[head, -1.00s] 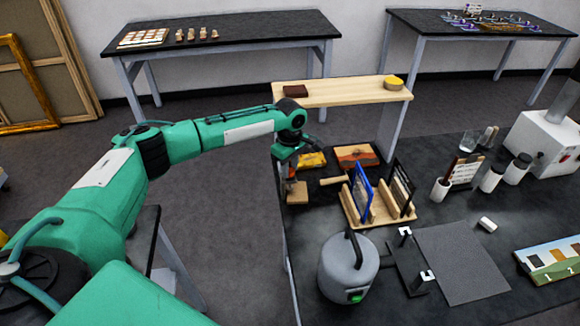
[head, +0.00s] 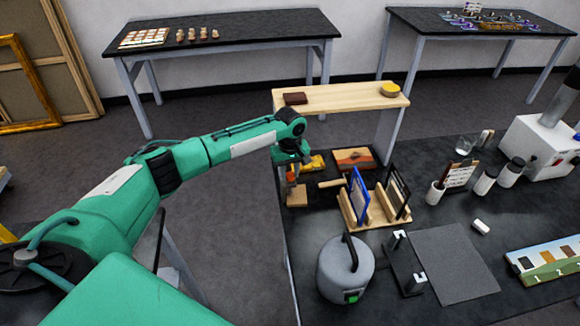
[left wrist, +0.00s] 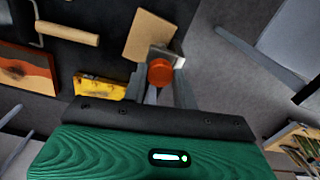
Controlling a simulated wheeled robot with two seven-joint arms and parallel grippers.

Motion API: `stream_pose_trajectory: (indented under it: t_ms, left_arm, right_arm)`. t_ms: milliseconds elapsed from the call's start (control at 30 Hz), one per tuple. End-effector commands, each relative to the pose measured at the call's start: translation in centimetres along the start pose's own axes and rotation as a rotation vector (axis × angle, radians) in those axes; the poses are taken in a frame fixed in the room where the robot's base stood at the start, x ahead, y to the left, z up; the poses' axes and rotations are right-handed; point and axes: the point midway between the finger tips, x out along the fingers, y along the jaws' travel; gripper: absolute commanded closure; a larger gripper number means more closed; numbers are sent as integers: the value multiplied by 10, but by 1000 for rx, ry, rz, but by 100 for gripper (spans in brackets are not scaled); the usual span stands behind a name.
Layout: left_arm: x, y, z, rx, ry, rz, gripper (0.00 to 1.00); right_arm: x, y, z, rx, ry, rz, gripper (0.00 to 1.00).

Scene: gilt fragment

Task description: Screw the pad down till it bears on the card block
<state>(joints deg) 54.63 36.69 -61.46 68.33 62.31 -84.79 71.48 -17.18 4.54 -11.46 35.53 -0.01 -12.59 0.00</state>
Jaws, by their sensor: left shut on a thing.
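The tan card block (head: 297,196) lies at the left edge of the dark workbench, and it also shows in the left wrist view (left wrist: 149,37). A grey metal clamp part (left wrist: 176,57) sits over its near end. My left gripper (head: 293,175) points down above the block. In the left wrist view its grey fingers (left wrist: 162,88) are shut on the round orange knob (left wrist: 160,72), at the metal part. The pad itself is hidden below the knob and fingers, so I cannot tell whether it touches the block. My right gripper is not in view.
A wooden-handled roller (left wrist: 68,34), a yellow item (left wrist: 98,89) and an orange picture (head: 354,158) lie close by. A wooden rack (head: 376,212) with a blue frame stands right of the block. A grey pot (head: 345,268) stands nearer. Open floor lies left of the bench.

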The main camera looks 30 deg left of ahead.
Motion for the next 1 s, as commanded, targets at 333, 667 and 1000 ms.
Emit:
stream_pose_trajectory:
  t_ms: [333,667,1000]
  left_arm:
    - [-2,0,0,326,-1,0,94]
    - [-1,0,0,640,-1,-1,94]
    - [0,0,0,963,-1,-1,94]
  right_arm:
    - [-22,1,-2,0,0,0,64]
    - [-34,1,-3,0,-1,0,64]
    - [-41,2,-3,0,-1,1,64]
